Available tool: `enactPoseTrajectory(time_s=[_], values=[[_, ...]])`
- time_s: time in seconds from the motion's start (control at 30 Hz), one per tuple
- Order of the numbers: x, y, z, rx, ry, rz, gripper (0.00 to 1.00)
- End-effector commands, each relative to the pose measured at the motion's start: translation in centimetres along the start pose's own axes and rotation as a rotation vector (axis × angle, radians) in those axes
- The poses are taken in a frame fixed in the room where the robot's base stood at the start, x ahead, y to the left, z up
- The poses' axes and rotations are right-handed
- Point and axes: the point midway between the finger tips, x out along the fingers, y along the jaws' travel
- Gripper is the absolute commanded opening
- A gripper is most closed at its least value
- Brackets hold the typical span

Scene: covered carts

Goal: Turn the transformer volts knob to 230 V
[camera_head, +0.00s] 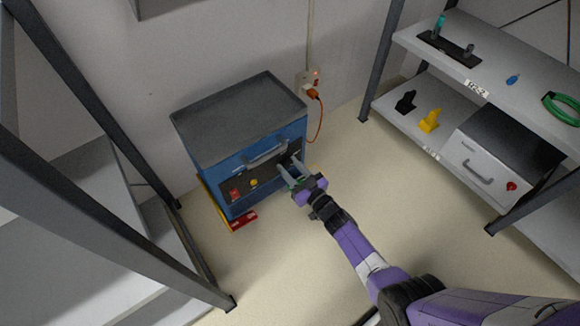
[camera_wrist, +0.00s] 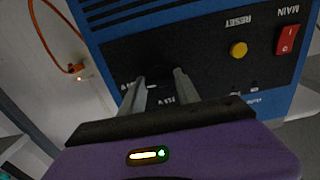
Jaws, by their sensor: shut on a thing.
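The transformer is a blue cabinet (camera_head: 222,170) with a grey top, standing on the floor; its blue front also fills the top of the wrist view (camera_wrist: 203,20). Its dark front panel (camera_wrist: 205,55) carries a red MAIN switch (camera_wrist: 287,39) and a yellow RESET button (camera_wrist: 238,49), both with upside-down labels in the wrist view. My gripper (camera_head: 291,169) is at the right end of this panel. In the wrist view, its two fingers (camera_wrist: 159,76) reach the panel, shut on the volts knob. The knob is hidden, so its pointing cannot be told. Small white labels beside the fingers are hard to read.
A handle (camera_head: 264,154) juts out above the panel. An orange cord (camera_head: 321,118) runs from a wall socket (camera_head: 309,82) beside the cabinet. A shelf rack (camera_head: 400,62) stands at right and another (camera_head: 60,190) at left.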

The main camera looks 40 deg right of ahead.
Motion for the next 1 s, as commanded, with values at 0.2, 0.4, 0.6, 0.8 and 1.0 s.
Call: enactPoseTrajectory(time_s=[0.2,0.4,0.6,0.8,1.0], values=[[-0.1,0.0,0.2,0.002,-0.004,0.002,0.58],[-0.1,0.0,0.1,0.001,-0.002,0.001,0.58],[-0.8,0.0,-0.1,0.0,-0.002,0.001,0.58],[-3.9,0.0,-0.1,0.001,-0.004,0.003,0.58],[-6.7,0.0,-0.1,0.001,-0.003,0.003,0.58]])
